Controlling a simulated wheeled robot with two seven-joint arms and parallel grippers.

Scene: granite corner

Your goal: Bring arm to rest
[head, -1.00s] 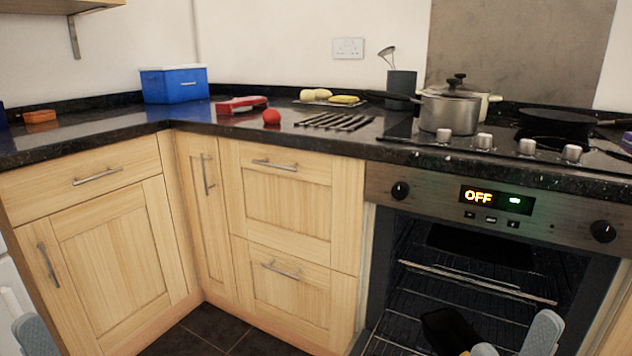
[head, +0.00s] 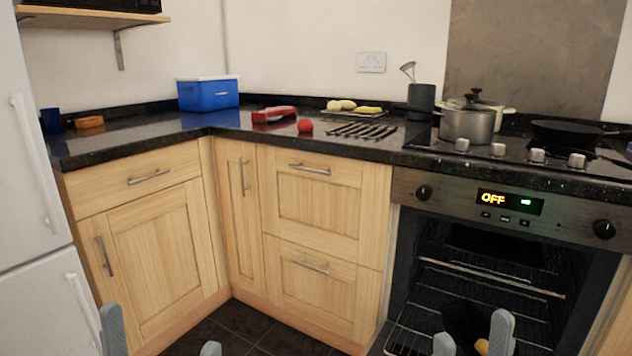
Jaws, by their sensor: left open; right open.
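My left gripper (head: 161,340) shows at the bottom edge, in front of the wooden cabinets. Its two grey-blue fingertips are wide apart with nothing between them. My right gripper (head: 472,338) shows at the bottom, in front of the oven (head: 490,250). Its fingertips are apart, and I see no held object; a dark shape shows behind and between them. Only the tips of both grippers are in frame; the arms are mostly hidden below.
The black worktop (head: 130,146) carries a blue box (head: 208,95), a red tomato-like ball (head: 305,126) and a pot (head: 467,125) on the hob. A white fridge (head: 30,200) stands at the left. The oven interior is exposed. Dark floor shows between the grippers.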

